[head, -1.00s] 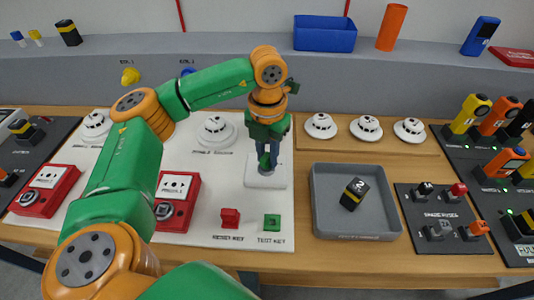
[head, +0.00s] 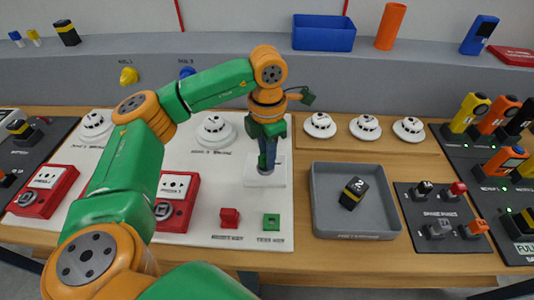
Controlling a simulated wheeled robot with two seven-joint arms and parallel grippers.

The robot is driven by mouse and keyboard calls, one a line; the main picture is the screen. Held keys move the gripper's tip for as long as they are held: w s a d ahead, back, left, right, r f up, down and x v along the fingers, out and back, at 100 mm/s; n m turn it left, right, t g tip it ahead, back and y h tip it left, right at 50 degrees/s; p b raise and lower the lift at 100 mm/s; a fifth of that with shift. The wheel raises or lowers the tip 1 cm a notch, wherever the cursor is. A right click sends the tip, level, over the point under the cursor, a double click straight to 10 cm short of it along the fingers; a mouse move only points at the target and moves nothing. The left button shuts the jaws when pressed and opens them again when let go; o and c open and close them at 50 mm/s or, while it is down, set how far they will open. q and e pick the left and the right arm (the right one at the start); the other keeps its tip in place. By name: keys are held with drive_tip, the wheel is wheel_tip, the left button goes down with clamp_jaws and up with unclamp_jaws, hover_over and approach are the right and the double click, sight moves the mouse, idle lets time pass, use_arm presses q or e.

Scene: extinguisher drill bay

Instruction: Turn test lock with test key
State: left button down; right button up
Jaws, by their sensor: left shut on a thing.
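My left gripper (head: 266,168) points down over a white block (head: 252,180) on the white panel. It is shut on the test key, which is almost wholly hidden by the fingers. The fingertips are at the top of the white block, where the test lock appears to be; the lock's face is hidden. The green test key holder (head: 271,222) stands in front, with a dark opening in its middle and no key seen in it. The red reset key piece (head: 230,217) stands to its left. My right gripper is not in view.
Two red call points (head: 46,190) (head: 176,186) and white detectors (head: 213,130) are on the panel (head: 255,205). A grey tray (head: 350,222) with a black-yellow battery (head: 353,193) lies right of it. A spare-parts board (head: 440,212) is further right.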

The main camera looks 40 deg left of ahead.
use_arm(q)
drive_tip(key=shift+m, duration=1.1)
drive_tip(key=c, duration=0.6)
unclamp_jaws()
drive_tip(key=shift+c, duration=0.2)
drive_tip(key=shift+o, duration=0.2)
drive_tip(key=shift+o, duration=1.4)
drive_tip(key=shift+r, duration=0.1)
drive_tip(key=shift+r+p, duration=2.9)
drive_tip(key=shift+r, duration=0.5)
